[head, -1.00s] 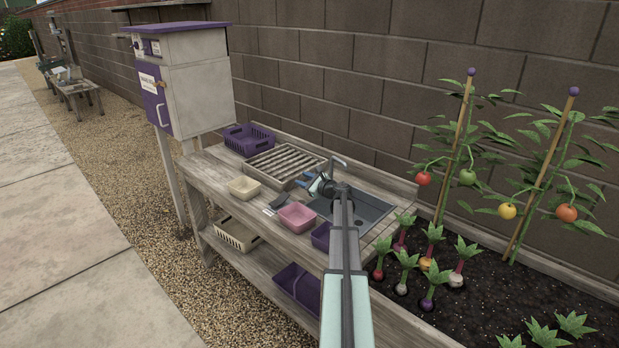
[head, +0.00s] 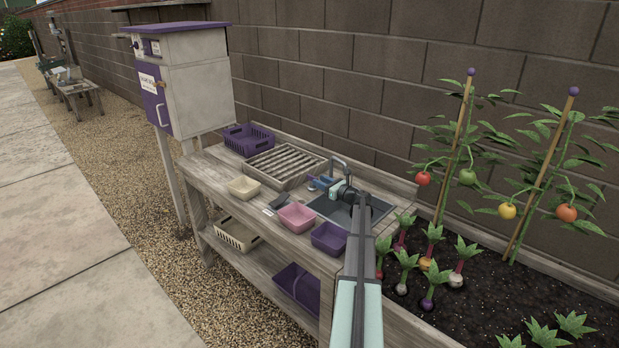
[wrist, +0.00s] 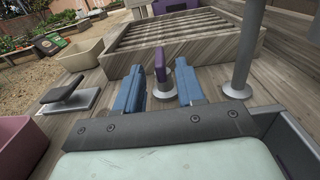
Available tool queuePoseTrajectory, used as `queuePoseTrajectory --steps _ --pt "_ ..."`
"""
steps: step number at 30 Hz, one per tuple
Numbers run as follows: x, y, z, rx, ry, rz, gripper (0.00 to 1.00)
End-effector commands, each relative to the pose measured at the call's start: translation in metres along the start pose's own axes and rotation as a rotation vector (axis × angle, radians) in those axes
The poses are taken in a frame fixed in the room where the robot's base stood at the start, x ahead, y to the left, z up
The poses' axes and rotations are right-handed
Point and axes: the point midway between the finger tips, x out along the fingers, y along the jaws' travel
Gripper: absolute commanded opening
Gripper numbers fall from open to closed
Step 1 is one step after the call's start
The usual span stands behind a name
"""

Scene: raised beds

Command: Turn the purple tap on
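The purple tap handle (wrist: 182,66) rises above a round metal base (wrist: 163,90) on the wooden counter. My gripper (wrist: 160,92) is open, with its blue fingers low over the counter on either side of the handle's base. The handle is near the right finger; I cannot tell whether they touch. The grey spout post (wrist: 243,50) stands to the right of the handle. The sink (head: 378,207) is partly hidden by my arm.
A slatted wooden rack (head: 284,165) lies behind the gripper. A pink tub (head: 297,217), a purple tub (head: 328,238) and a cream tub (head: 244,187) stand on the counter. A dark block on a plate (wrist: 68,96) is to the left. A planted bed (head: 480,300) lies right.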

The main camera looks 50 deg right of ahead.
Motion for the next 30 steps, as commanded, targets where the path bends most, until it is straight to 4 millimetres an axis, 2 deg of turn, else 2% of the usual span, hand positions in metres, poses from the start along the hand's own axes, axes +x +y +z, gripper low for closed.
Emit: queuePoseTrajectory --steps 1,6,12,18,27,30 --pt "0.011 -0.002 0.000 0.000 0.000 0.001 0.38" --pt "0.039 -0.001 -0.001 -0.001 0.000 0.001 0.38" --pt "0.061 -0.001 0.000 -0.001 0.000 0.001 0.38" --pt "0.071 0.000 0.000 -0.001 0.000 -0.001 0.38" --pt "0.071 0.000 0.000 -0.001 0.000 -0.001 0.38" --pt "0.071 0.000 0.000 -0.001 0.000 -0.001 0.29"
